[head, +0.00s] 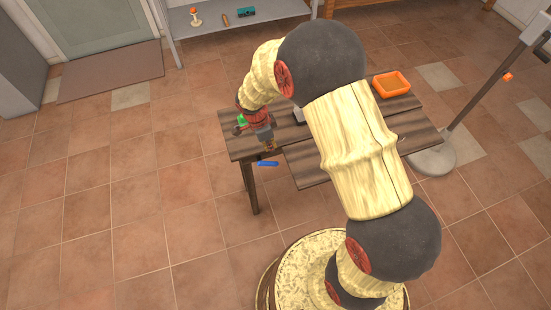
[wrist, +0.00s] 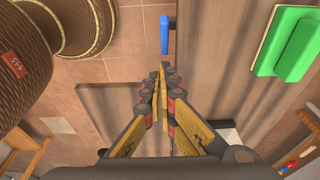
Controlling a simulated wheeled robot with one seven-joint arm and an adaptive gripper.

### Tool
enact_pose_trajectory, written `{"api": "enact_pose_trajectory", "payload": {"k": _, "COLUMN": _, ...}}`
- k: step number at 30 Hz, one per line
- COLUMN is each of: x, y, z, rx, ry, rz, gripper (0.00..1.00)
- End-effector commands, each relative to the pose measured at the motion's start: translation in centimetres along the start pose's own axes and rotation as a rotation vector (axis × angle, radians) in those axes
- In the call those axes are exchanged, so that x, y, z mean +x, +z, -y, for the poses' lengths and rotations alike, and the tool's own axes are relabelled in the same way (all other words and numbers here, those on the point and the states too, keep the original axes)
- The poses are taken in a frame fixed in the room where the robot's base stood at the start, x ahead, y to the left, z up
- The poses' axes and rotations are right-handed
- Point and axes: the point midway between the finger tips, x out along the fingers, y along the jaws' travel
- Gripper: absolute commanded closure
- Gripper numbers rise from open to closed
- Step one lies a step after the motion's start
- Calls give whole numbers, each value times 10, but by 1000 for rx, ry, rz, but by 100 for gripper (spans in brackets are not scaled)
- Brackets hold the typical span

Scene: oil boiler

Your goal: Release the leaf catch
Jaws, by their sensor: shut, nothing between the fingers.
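A dark wooden table (head: 232,142) stands in front of me, with a lower-looking plank panel (head: 300,168), seemingly its leaf, along the near side. A small blue bar (head: 267,163), which looks like the catch, sticks out at the table's near edge. It also shows in the wrist view (wrist: 165,35), just beyond the fingertips, with a gap in the picture. My gripper (head: 268,149) points down over the near left part of the table. In the wrist view my gripper (wrist: 163,72) has its fingertips together and holds nothing. My arm hides much of the table and panel.
A green block with a pale base (wrist: 290,45) lies on the table beside my gripper. An orange tray (head: 391,84) sits at the table's far right. A metal shelf (head: 240,18) stands behind, and a stand (head: 433,158) is at right. Floor at left is clear.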

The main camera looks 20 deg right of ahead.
Motion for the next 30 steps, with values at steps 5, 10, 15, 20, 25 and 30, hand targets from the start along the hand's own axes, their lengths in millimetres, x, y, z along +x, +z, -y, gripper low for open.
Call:
{"api": "enact_pose_trajectory", "payload": {"k": 5, "x": 0, "y": 0, "z": 0, "rx": 5, "ry": 0, "rz": 0, "gripper": 100}}
{"api": "enact_pose_trajectory", "payload": {"k": 10, "x": 1, "y": 0, "z": 0, "rx": 4, "ry": 0, "rz": 0, "gripper": 100}}
{"api": "enact_pose_trajectory", "payload": {"k": 15, "x": 17, "y": 0, "z": -1, "rx": 3, "ry": 3, "rz": 0, "gripper": 100}}
{"api": "enact_pose_trajectory", "payload": {"k": 20, "x": 45, "y": 0, "z": -1, "rx": 1, "ry": 3, "rz": -1, "gripper": 100}}
{"api": "enact_pose_trajectory", "payload": {"k": 25, "x": 75, "y": 0, "z": -1, "rx": 3, "ry": 4, "rz": 0, "gripper": 100}}
{"api": "enact_pose_trajectory", "payload": {"k": 30, "x": 93, "y": 0, "z": 0, "rx": 2, "ry": 1, "rz": 0, "gripper": 100}}
